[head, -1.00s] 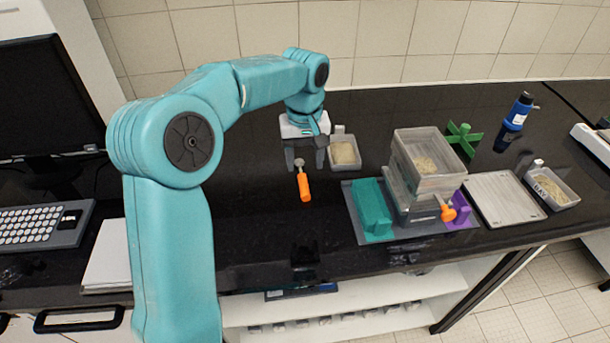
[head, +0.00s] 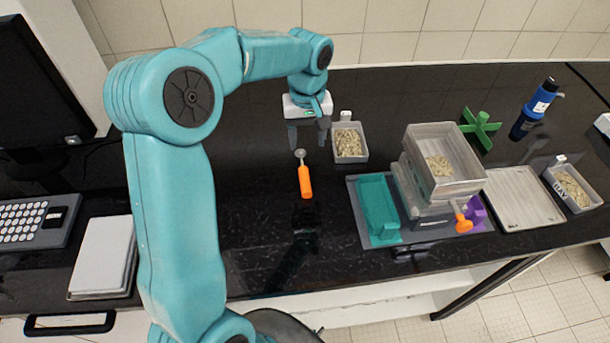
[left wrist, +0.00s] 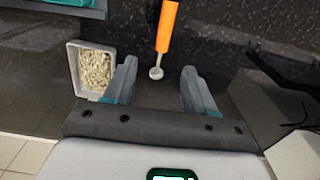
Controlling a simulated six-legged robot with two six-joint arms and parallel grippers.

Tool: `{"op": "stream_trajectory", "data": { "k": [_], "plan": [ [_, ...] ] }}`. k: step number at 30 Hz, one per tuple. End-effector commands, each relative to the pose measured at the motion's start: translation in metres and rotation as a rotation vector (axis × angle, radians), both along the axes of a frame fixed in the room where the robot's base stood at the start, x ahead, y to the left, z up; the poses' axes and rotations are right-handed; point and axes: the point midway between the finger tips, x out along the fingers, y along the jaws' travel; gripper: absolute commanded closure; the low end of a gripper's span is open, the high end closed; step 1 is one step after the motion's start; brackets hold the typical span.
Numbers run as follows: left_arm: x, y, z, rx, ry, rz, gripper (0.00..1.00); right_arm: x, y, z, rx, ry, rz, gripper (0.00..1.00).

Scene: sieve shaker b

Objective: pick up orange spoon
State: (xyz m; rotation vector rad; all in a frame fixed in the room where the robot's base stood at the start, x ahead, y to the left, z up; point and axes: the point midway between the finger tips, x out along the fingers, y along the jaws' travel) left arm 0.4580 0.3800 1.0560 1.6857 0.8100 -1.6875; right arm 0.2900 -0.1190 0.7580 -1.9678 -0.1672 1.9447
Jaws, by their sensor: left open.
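The orange spoon (head: 305,180) lies on the black bench, its orange handle toward the front edge and its small grey bowl toward the back. It also shows in the left wrist view (left wrist: 166,28), with its bowl between the line of the two fingers and the handle running away. My left gripper (head: 309,135) is open and empty, above the bench just behind the spoon's bowl. In the left wrist view the fingers (left wrist: 158,88) stand wide apart, one on each side of the bowl, not touching it. My right gripper is not in view.
A tray of grains (head: 349,158) stands close to the right of my left gripper. The sieve shaker (head: 415,190) with stacked clear boxes and a teal block (head: 377,208) is further right. A green cross (head: 480,128) and a blue bottle (head: 535,108) stand behind. Bench left of the spoon is clear.

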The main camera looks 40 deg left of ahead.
Motion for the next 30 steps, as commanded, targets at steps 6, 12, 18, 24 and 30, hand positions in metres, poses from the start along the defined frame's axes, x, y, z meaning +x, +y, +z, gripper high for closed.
{"op": "stream_trajectory", "data": {
  "k": [6,12,18,24,30],
  "plan": [
    [-0.002,-0.002,-0.049,-0.002,0.004,-0.001,0.45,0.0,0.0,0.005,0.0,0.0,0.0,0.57],
    [-0.001,-0.001,-0.07,0.0,0.001,0.0,0.45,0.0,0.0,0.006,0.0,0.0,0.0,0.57],
    [-0.008,-0.001,-0.093,-0.001,0.006,-0.001,0.45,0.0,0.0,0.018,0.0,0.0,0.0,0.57],
    [-0.008,0.0,-0.12,-0.001,0.002,0.0,0.45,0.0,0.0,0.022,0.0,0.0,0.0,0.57],
    [-0.008,0.0,-0.123,-0.001,-0.001,0.0,0.45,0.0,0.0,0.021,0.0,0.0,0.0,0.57]
  ]
}}
